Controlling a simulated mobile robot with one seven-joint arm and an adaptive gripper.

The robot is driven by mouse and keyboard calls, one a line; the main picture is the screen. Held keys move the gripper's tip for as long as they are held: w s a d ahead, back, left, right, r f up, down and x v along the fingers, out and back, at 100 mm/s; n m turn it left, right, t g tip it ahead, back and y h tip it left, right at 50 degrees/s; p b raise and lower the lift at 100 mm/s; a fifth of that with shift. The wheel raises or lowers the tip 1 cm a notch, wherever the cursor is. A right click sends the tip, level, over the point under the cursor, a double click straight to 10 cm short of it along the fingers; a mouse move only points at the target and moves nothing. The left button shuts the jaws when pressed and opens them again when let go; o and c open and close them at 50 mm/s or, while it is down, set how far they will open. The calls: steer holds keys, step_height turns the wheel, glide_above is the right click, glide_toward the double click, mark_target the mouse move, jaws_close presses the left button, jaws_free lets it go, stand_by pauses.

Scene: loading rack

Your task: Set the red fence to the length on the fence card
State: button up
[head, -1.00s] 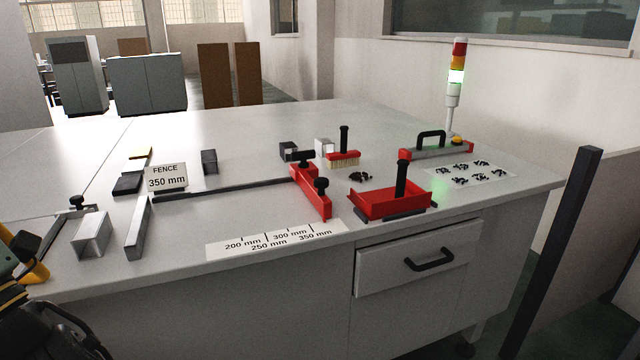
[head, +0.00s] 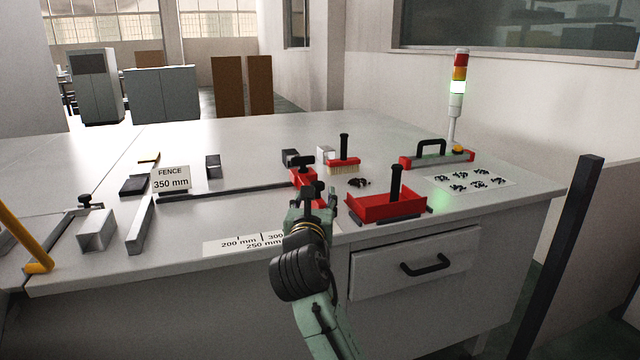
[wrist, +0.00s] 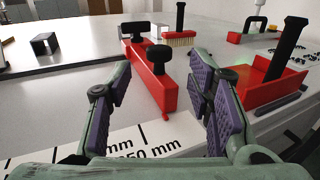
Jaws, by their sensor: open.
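The red fence (head: 302,176) sits on the dark rail (head: 225,192) at the rail's right part, with black knobs on top. In the wrist view the red fence (wrist: 152,78) lies ahead, seen between my fingers. My gripper (wrist: 163,85) is open and empty, above the scale strip and just short of the fence; in the head view my gripper (head: 318,192) hides the fence's near end. The fence card (head: 171,180) stands at left and reads 350 mm. The scale strip (head: 228,244) shows 200, 250 and part of 300; my arm hides the rest.
A red dustpan (head: 385,207) with a black handle stands right of my gripper. A brush (head: 343,165) stands behind the fence. Metal blocks (head: 97,231) lie at left. A red-based handle, parts sheet and signal tower stand at right. The back table is clear.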

mark_target(316, 186)
steer(key=w, duration=0.3)
steer(key=w+p, duration=0.1)
steer(key=w, duration=0.2)
steer(key=w+p, duration=0.1)
steer(key=w, duration=0.2)
steer(key=shift+d, duration=0.3)
steer(key=shift+c, duration=0.2)
jaws_close()
steer(key=shift+a, duration=0.1)
